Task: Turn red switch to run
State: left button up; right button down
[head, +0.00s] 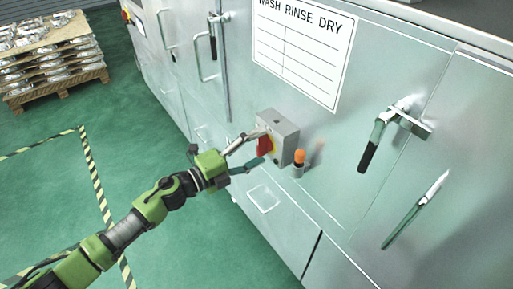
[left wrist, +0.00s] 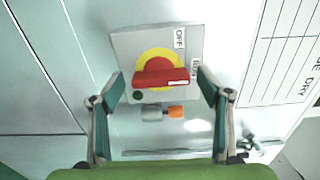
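The red switch (head: 264,146) is a bar-shaped handle on a yellow disc, mounted on a grey box (head: 283,128) on the machine front. In the left wrist view the red handle (left wrist: 160,77) lies across the picture, with a white mark near its right end. An OFF label (left wrist: 180,38) sits above right of the disc, and a second, blurred label (left wrist: 196,68) sits at the right edge. I cannot tell which label the handle points to. My left gripper (head: 260,148) is open, its fingers on either side of the handle with gaps showing. My right gripper is not in view.
An orange-tipped knob (head: 299,158) sticks out just right of the box. A door latch handle (head: 385,135) and a WASH RINSE DRY sign (head: 305,45) are on the metal machine. A pallet of castings (head: 50,60) stands far left. The green floor is otherwise clear.

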pick_arm(q)
jog(key=v, duration=1.2)
dwell(0.4)
